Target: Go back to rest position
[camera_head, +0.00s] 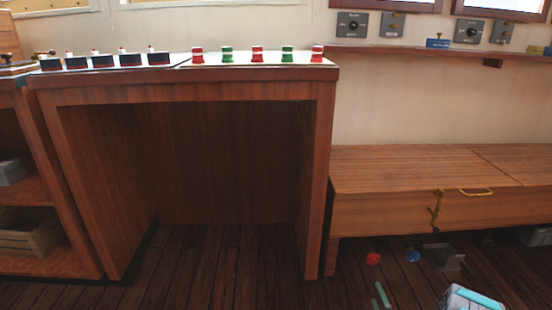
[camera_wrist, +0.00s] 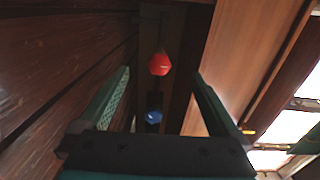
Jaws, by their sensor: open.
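My gripper (camera_head: 379,297) is at the lower right of the head view, low in front of the wooden bench. In the wrist view my gripper (camera_wrist: 163,92) has its two green fingers spread wide apart, with nothing held between them. A red round knob-like thing (camera_head: 373,258) and a blue one (camera_head: 412,254) show low under the bench, beyond the fingers. In the wrist view the red one (camera_wrist: 159,64) and the blue one (camera_wrist: 154,116) appear in the gap between the fingers, apart from them.
A wooden console (camera_head: 190,92) with red and green knobs stands left of the bench (camera_head: 400,168). The bench has a yellow handle (camera_head: 476,191). A grey block (camera_head: 443,256) is on the floor below it. A shelf (camera_head: 420,50) juts from the wall above.

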